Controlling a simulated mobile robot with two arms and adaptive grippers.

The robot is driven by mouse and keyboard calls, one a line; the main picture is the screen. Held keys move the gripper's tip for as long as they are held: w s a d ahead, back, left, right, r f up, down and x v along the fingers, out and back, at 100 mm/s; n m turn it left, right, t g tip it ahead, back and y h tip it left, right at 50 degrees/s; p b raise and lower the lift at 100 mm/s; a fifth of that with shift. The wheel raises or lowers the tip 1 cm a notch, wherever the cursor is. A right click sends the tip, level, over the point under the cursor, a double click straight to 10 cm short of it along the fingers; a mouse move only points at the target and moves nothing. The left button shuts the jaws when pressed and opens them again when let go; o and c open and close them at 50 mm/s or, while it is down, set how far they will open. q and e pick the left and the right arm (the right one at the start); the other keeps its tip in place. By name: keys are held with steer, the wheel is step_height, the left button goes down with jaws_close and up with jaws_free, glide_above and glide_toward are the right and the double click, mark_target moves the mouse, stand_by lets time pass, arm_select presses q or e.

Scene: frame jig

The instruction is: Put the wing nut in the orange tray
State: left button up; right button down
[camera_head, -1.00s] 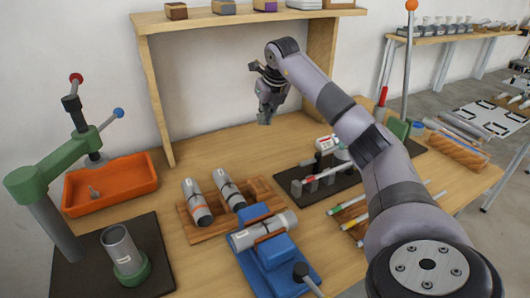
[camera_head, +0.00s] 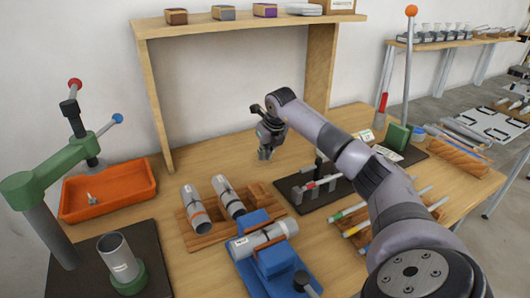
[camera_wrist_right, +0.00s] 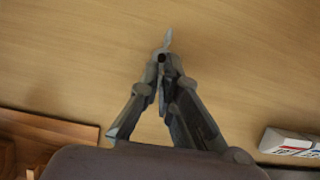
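The orange tray (camera_head: 132,189) sits at the left of the bench, behind the green press. A small grey metal piece (camera_head: 92,198) lies in it; its exact shape is too small to tell. My right gripper (camera_head: 264,155) is low over the bare bench, right of the tray and behind the wooden cradle. In the right wrist view its fingers (camera_wrist_right: 163,68) are closed together around a small grey piece with a dark hole and a pointed wing, which looks like the wing nut (camera_wrist_right: 167,41). Much of it is hidden by the fingertips. My left gripper is out of view.
A green press (camera_head: 55,180) stands in front of the tray, its head and levers rising beside it. A wooden cradle (camera_head: 206,240) with grey cylinders and a blue vise (camera_head: 285,262) are in front. A shelf post (camera_head: 158,105) stands behind.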

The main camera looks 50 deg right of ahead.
steer(key=c, duration=2.2)
jaws_free()
steer(key=shift+f, duration=0.1)
steer(key=shift+c, duration=0.2)
steer(key=o, duration=0.4)
steer(key=shift+o, duration=0.2)
